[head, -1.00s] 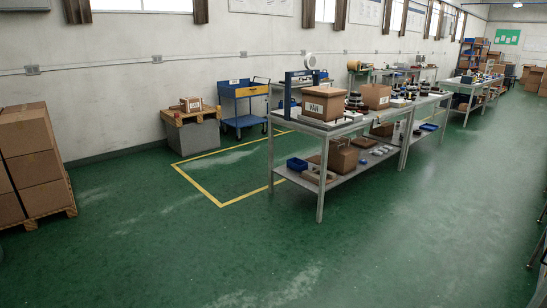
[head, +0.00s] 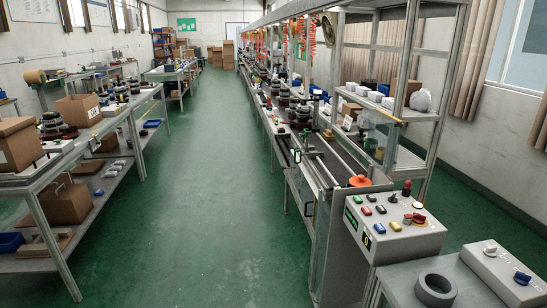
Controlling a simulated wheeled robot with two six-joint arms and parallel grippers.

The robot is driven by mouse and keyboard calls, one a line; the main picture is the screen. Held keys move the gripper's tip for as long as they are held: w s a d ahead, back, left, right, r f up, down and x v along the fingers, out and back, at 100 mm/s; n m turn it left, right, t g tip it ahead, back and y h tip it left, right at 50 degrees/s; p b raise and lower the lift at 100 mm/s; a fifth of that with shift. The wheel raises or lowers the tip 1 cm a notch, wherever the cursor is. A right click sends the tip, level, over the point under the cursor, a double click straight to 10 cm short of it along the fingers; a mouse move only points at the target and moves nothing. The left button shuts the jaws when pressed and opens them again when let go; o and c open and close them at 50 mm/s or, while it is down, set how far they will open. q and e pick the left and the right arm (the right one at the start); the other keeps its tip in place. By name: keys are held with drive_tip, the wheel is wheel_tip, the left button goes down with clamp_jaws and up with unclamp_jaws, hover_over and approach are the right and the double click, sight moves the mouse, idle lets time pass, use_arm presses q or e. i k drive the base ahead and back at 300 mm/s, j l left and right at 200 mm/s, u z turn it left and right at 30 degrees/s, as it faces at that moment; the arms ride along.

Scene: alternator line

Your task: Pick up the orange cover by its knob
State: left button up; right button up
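An orange cover (head: 360,181) sits at the near end of the long line on the right, just behind the grey control box. It is a small orange disc with a raised middle that looks like its knob; the detail is too small to tell more. Neither of my grippers shows in the head view.
The grey control box (head: 395,236) with coloured buttons stands in front of the cover. A dark ring (head: 436,288) and a second switch box (head: 505,270) are on the near right table. A workbench (head: 100,133) stands at left. The green aisle floor (head: 205,200) is clear.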

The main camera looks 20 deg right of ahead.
sight(360, 180)
drive_tip(key=i+z, duration=0.45)
drive_tip(key=i+j+z, duration=0.1)
drive_tip(key=i+z, duration=0.35)
drive_tip(key=i, duration=0.2)
drive_tip(key=i+j+z, duration=0.3)
drive_tip(key=i+z, duration=0.2)
